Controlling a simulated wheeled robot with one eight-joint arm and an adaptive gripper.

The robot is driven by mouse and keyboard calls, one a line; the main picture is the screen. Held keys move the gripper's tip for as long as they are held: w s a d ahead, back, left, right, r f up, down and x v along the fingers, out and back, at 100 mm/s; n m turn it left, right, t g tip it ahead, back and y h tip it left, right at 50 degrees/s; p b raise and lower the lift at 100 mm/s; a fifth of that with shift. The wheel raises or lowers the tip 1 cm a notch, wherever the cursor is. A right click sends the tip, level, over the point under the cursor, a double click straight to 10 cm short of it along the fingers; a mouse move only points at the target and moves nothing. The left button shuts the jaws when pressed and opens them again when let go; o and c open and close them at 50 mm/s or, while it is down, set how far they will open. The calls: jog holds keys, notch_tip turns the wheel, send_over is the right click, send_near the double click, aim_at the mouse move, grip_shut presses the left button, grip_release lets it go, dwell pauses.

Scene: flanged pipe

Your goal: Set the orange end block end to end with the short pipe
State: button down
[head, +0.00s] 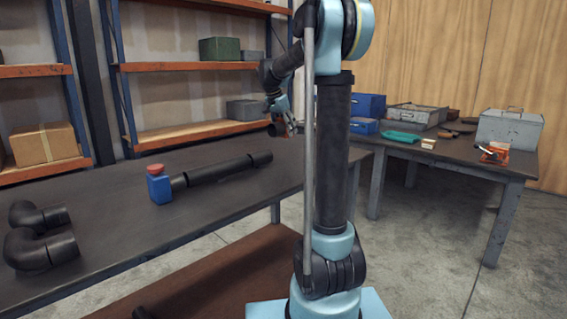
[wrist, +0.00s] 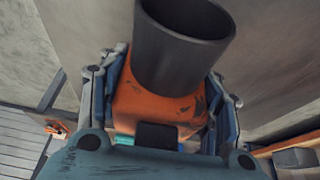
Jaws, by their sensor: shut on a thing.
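The orange end block (wrist: 160,108) is between the two fingers of my gripper (wrist: 168,98) in the wrist view, with a wide black pipe stub (wrist: 185,50) facing away from my palm. In the head view my gripper (head: 279,112) holds the orange block (head: 291,124) in the air near the table's far right corner, apart from the pipe run. A black pipe run (head: 215,171) lies on the table, joined at its left to a blue block (head: 159,188) with a red top. A thicker black piece (head: 262,158) forms its right end. I cannot tell which piece is the short pipe.
Two black elbow pipes (head: 40,248) lie at the left of the dark table (head: 130,230). A second table (head: 470,161) at the right carries blue boxes, trays and a grey case (head: 509,129). Shelves with boxes stand behind. The table in front of the pipe run is clear.

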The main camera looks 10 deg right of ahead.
aim_at(276, 127)
jog(key=shift+a+f, duration=0.15)
jog(key=shift+f, duration=4.85)
jog(key=c, duration=0.5)
grip_release()
jog(key=v, duration=1.2)
